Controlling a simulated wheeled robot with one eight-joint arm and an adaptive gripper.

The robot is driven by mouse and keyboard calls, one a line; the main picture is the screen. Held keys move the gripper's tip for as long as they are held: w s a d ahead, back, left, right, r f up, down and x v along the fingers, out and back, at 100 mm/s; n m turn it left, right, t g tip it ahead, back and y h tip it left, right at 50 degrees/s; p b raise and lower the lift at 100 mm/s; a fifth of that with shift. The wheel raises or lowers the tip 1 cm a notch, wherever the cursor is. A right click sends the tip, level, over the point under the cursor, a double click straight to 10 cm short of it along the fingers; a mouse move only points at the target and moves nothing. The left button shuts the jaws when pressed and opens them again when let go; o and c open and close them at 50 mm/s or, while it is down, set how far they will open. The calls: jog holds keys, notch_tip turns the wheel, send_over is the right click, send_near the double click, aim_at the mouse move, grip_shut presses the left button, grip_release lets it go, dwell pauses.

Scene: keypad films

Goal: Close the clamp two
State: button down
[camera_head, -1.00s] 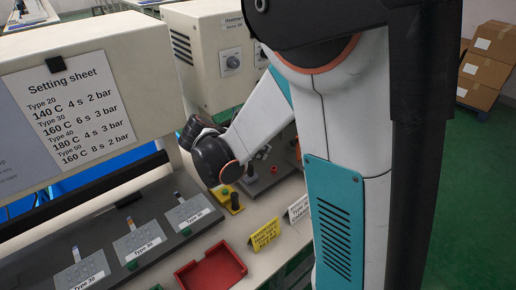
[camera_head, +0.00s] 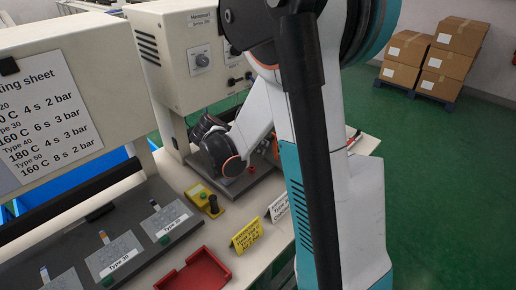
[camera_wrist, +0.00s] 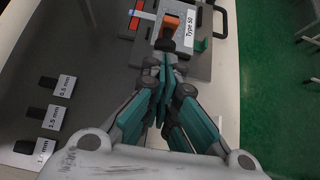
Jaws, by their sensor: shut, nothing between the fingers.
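In the wrist view, my gripper (camera_wrist: 164,66) is shut and empty, its teal-and-grey fingers pointing at a grey fixture plate (camera_wrist: 196,66). An orange part (camera_wrist: 171,22) with a dark part (camera_wrist: 166,44) below it is at the fingertips. It looks like a clamp, but I cannot tell which number it bears or whether the fingers touch it. A white "Type 50" label (camera_wrist: 190,27) lies to its right. In the head view, my arm hides most of the fixture and the gripper; a corner of its plate (camera_head: 236,188) shows.
Several black pieces with thickness labels (camera_wrist: 64,87) lie left in the wrist view. Cartons (camera_head: 435,62) are at the back right.

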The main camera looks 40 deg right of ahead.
aim_at(273, 137)
jog(key=shift+d+r, duration=0.1)
jog(key=shift+d+r+y+p, duration=0.3)
jog(key=shift+y+p, duration=0.2)
jog(key=shift+p, duration=0.05)
jog(key=d+r+y+p, duration=0.1)
jog(key=d+y+p, duration=0.2)
jog(key=d+r+y+p, duration=0.1)
jog(key=d, duration=0.1)
jog(key=shift+w+d+r+g, duration=0.2)
jog(key=shift+w+r+g, duration=0.1)
jog(key=shift+w, duration=0.05)
jog(key=d+y, duration=0.1)
jog(key=d+y+p, duration=0.1)
jog(key=d+y, duration=0.1)
jog(key=w+d+y, duration=0.1)
jog(key=d, duration=0.1)
jog(key=shift+f+g, duration=0.15)
jog(key=shift+g, duration=0.15)
